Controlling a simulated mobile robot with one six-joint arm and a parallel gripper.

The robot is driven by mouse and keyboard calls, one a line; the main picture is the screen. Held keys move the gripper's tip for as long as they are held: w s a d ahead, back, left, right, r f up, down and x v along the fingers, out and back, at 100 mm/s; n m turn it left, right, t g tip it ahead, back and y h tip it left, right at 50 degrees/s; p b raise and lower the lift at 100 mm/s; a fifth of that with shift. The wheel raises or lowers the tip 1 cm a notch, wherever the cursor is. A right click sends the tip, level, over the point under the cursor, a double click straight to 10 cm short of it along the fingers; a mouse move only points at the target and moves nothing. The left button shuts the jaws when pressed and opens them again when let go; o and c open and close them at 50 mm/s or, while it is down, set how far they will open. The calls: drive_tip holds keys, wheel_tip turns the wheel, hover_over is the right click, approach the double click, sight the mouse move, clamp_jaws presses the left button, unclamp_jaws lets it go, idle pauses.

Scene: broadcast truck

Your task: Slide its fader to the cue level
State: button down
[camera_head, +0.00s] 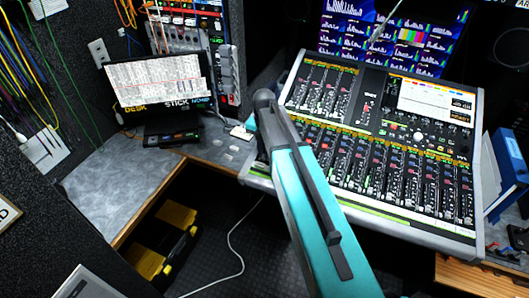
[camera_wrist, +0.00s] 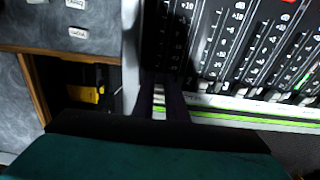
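The mixing console (camera_head: 380,150) stands on the desk at the right in the head view, with rows of channel faders. My teal arm reaches up to its left front edge, and my gripper is hidden there behind the arm. In the wrist view my gripper (camera_wrist: 160,97) points at the leftmost fader strip near the console's front edge. Its two dark fingers stand either side of a narrow gap. A pale fader cap (camera_wrist: 158,98) shows in that gap. I cannot tell whether the fingers touch it. Neighbouring fader caps (camera_wrist: 221,89) sit low in their slots to the right.
A laptop-like screen (camera_head: 158,82) stands at the left on the grey desk (camera_head: 110,185). A monitor (camera_head: 392,38) is behind the console. A blue binder (camera_head: 505,170) stands at the right. A yellow-black case (camera_head: 163,240) and a white cable (camera_head: 238,255) lie below the desk.

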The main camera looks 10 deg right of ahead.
drive_tip(key=shift+w+d+r, duration=0.2)
drive_tip(key=shift+w+d, duration=0.5)
drive_tip(key=shift+w, duration=0.25)
drive_tip(key=shift+w+d+r, duration=0.15)
drive_tip(key=shift+w+d, duration=0.6)
drive_tip(key=shift+w, duration=0.2)
drive_tip(key=shift+w+d+r, duration=0.2)
drive_tip(key=shift+w+d, duration=0.5)
drive_tip(key=shift+w, duration=0.25)
drive_tip(key=c, duration=2.1)
unclamp_jaws()
drive_tip(key=shift+o, duration=0.3)
drive_tip(key=shift+r+b, duration=0.15)
drive_tip(key=shift+b, duration=0.15)
drive_tip(key=shift+r, duration=0.55)
wheel_tip(320, 180, up, 12)
drive_tip(key=b, duration=0.3)
drive_tip(key=shift+r, duration=0.2)
